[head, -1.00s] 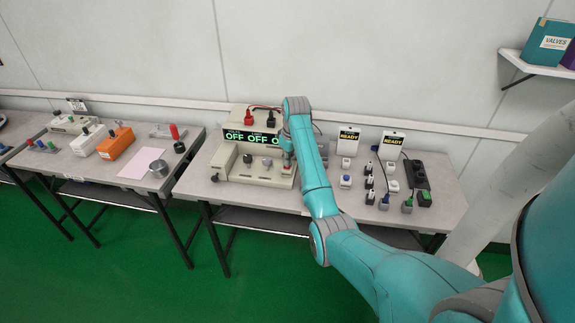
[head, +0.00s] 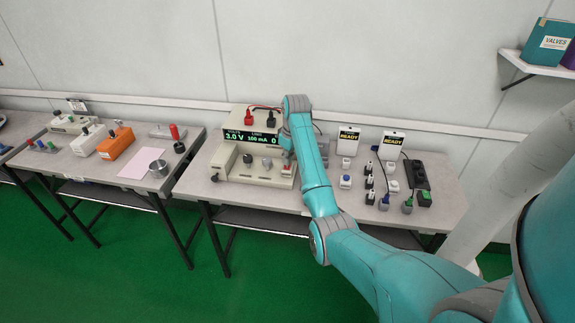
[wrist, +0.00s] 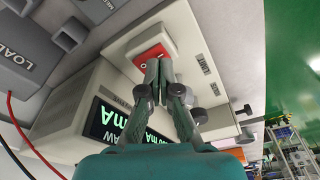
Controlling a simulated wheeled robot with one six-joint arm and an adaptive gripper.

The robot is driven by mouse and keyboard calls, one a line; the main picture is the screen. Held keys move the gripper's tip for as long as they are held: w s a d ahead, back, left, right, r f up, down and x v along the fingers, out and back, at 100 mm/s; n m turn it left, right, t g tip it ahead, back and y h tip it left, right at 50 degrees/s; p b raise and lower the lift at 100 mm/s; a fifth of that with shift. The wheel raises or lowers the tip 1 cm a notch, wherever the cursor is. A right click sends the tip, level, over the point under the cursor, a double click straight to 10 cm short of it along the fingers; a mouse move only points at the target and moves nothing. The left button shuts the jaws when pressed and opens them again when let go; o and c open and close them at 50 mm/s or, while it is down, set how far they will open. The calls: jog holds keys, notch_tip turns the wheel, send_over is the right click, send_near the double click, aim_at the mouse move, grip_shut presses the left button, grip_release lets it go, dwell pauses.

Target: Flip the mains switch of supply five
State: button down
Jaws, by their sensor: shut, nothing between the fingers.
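The beige power supply (head: 232,161) stands on the middle table, and its display (head: 250,138) reads 3.0 V and 300 mA in the head view. In the wrist view its red mains switch (wrist: 154,55) sits in a pale frame on the lower front ledge, with the display (wrist: 115,125) beside it. My gripper (wrist: 158,66) is shut and empty, with its fingertips at the red switch, touching or very close. In the head view my arm's end hides the switch and the right part of the supply.
A grey box marked LOAD (wrist: 25,50) is close beside the supply. Small plugs, chargers marked READY (head: 348,140) and a black power strip (head: 420,176) occupy the table's right side. Another table with an orange tester (head: 116,143) stands left.

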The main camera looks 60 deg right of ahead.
jog(key=shift+r, duration=2.8)
